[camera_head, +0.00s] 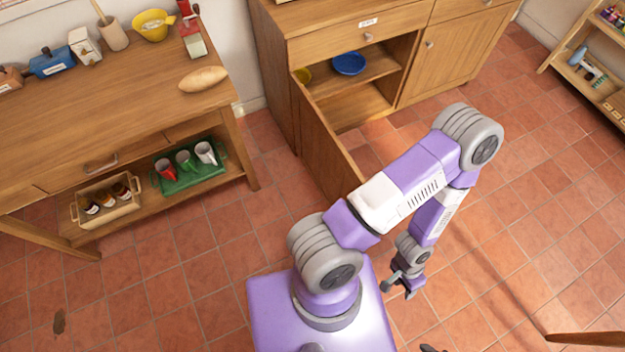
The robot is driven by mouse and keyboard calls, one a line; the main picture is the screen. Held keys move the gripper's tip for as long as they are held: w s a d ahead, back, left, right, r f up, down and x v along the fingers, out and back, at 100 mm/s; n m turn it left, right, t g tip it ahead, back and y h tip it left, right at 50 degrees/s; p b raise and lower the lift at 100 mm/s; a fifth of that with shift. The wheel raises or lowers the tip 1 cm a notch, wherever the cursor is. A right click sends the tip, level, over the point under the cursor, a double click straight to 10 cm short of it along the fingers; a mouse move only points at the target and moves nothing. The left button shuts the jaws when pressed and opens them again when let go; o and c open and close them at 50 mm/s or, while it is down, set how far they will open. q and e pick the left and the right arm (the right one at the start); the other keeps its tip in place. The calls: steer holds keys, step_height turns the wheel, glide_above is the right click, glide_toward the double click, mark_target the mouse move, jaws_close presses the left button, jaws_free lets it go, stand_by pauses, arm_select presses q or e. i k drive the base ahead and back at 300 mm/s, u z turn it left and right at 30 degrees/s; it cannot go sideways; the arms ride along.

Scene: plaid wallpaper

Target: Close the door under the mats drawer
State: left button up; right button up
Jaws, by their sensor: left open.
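The wooden cabinet (283,70) stands at the top middle. Its drawer (345,38) has a small white label, too small to read surely, and a round knob. The door (325,145) under this drawer stands open, swung out from its left edge towards me. The opening shows two shelf levels. My left gripper (398,291) is open and empty, pointing down over the floor tiles. It is to the right of and nearer to me than the door, apart from it. My left arm hides part of the door's near lower end.
A blue bowl (348,63) and a partly hidden yellow item (303,75) sit inside the cabinet. The neighbouring door (452,58) is shut. A wooden table (120,100) stands at left, a low shelf (590,75) at right.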

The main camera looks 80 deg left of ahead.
mark_target(333, 172)
steer(key=u, duration=1.9)
steer(key=k, duration=0.55)
steer(key=u, duration=0.8)
steer(key=i, duration=0.5)
